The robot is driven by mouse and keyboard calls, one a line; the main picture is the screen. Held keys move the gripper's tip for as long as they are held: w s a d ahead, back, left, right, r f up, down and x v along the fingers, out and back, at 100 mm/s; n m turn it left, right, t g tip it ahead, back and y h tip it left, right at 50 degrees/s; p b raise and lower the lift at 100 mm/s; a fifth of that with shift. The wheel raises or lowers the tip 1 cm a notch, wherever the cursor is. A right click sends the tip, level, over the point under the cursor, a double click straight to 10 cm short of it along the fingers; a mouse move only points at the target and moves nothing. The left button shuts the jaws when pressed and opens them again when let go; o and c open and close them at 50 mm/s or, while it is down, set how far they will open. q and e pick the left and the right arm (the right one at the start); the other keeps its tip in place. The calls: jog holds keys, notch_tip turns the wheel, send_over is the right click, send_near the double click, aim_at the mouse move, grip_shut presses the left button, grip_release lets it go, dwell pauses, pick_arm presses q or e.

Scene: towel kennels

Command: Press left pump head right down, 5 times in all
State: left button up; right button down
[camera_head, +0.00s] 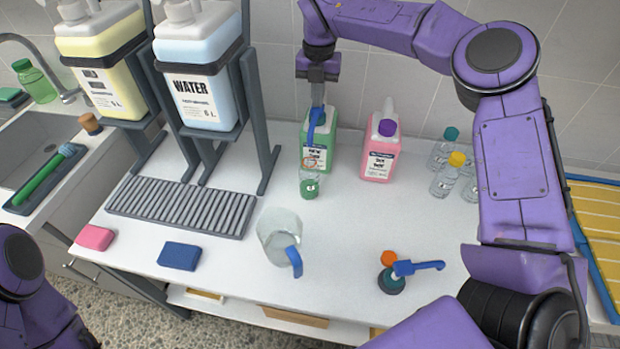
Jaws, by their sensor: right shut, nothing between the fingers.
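A green bottle (328,137) with a blue pump head (314,122) stands at the back middle of the counter. My right gripper (317,103) points down onto the top of this pump head, shut with nothing between its fingers. It seems to touch the head, and it hides part of it. A small clear vessel (311,184) with green in its lower part stands in front of the bottle, below the spout. Another blue pump head (418,267) with a dark teal collar is at the front right of the counter. My left gripper is out of view; only part of that arm shows at lower left.
A pink bottle with a purple cap (381,155) stands right of the green one. Several small clear bottles (447,178) are further right. A clear jug (278,232), blue sponge (179,257) and ribbed rack (180,208) are in front and left. The counter's middle right is clear.

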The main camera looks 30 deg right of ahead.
jog(key=shift+r+p, duration=1.95)
jog(key=shift+r, duration=0.45)
jog(key=shift+f, duration=0.1)
jog(key=shift+f+b, duration=1.85)
jog(key=shift+f, duration=0.55)
jog(key=shift+r+p, duration=2)
jog(key=shift+r, duration=0.55)
jog(key=shift+f, duration=0.1)
